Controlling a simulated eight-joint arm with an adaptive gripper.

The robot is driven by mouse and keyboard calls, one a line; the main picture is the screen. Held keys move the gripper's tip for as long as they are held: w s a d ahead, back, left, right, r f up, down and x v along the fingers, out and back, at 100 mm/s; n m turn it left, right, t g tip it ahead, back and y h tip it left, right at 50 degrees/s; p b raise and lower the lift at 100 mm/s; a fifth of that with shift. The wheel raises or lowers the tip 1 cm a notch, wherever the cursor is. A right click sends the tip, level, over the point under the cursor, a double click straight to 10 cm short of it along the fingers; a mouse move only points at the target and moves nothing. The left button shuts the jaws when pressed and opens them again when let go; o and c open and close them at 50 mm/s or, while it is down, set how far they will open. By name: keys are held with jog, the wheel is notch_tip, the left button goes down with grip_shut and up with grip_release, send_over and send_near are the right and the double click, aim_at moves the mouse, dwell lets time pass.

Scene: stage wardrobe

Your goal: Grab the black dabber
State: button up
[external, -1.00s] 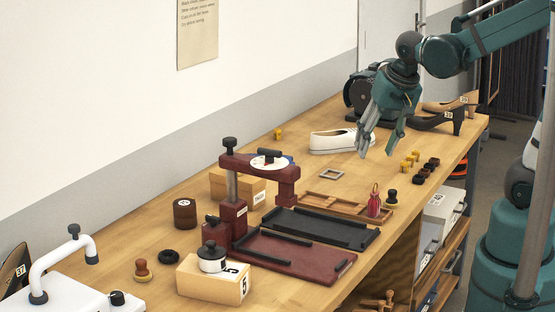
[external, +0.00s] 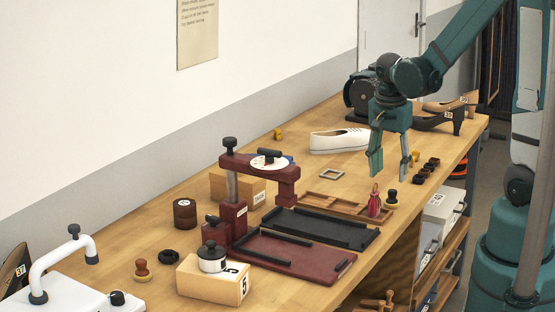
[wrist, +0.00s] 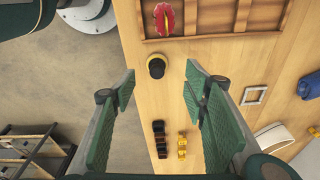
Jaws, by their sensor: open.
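The black dabber (external: 392,198), a small black knob on a yellowish base, stands upright near the table's front edge. In the wrist view the dabber (wrist: 156,67) shows from above, just beyond the gap between the fingertips. My gripper (external: 390,172) is open and empty, pointing down above the table, behind and above the dabber in the external view. In the wrist view the two green fingers of my gripper (wrist: 158,88) stand wide apart, touching nothing.
A white shoe (external: 338,141) and a grey square frame (external: 332,174) lie farther left.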

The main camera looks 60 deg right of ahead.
aim_at(392, 191)
jog(key=shift+s+d+f+m, duration=0.2)
jog(key=shift+d+f+m, duration=0.3)
jog(key=shift+f, duration=0.1)
jog(key=shift+d+f, duration=0.15)
jog(key=shift+f, duration=1.1)
jog(key=shift+f, duration=0.15)
jog(key=shift+s+d+f+b, duration=0.15)
jog(key=shift+f+b, duration=0.1)
jog(key=shift+f, duration=0.55)
jog(key=shift+w+d+f+b, duration=0.15)
jog(key=shift+f+b, duration=0.1)
jog(key=shift+f, duration=0.6)
jog(key=shift+s+d+f+b, duration=0.15)
jog(key=shift+f+b, duration=0.1)
jog(key=shift+f, duration=0.55)
jog(key=shift+c, duration=0.6)
jog(key=c, duration=0.7)
